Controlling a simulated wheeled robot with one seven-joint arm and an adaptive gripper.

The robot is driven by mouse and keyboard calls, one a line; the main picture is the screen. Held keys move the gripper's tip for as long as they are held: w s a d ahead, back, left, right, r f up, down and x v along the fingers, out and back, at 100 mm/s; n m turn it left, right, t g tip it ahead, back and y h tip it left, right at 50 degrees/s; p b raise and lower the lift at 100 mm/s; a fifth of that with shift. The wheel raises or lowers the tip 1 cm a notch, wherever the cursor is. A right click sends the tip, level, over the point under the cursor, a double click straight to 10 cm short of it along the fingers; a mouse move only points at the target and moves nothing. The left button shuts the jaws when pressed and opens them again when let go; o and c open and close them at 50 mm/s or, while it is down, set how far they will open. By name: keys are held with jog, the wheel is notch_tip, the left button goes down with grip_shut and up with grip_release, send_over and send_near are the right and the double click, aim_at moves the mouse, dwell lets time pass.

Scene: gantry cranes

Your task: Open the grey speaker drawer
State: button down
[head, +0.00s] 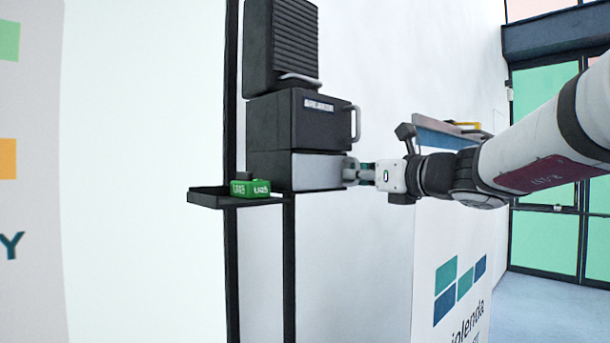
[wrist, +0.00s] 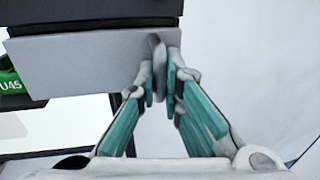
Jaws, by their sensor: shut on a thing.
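The grey speaker drawer (head: 317,170) is the lowest unit of a dark stack on a wall shelf. Its light grey front also fills the upper left of the wrist view (wrist: 80,62). My gripper (head: 362,172) is at the right end of that front. In the wrist view, its teal-padded fingers (wrist: 164,82) are closed on the upright grey handle (wrist: 158,55). The handle is mostly hidden by the fingers in the head view. I cannot tell whether the drawer stands out from its housing.
Above the drawer sit a black box (head: 322,120) with a handle and a ribbed black unit (head: 283,45). A green box (head: 250,188) lies on the dark shelf (head: 210,198) to the left. A white panel with a logo (head: 460,285) stands below my arm.

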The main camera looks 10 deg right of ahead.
jog(key=w+d+p+v, duration=0.1)
jog(key=d+p+v, duration=0.1)
jog(key=v, duration=1)
jog(key=shift+p, duration=0.3)
jog(key=c, duration=2)
grip_release()
jog(key=shift+d, duration=0.1)
jog(key=v, duration=1.2)
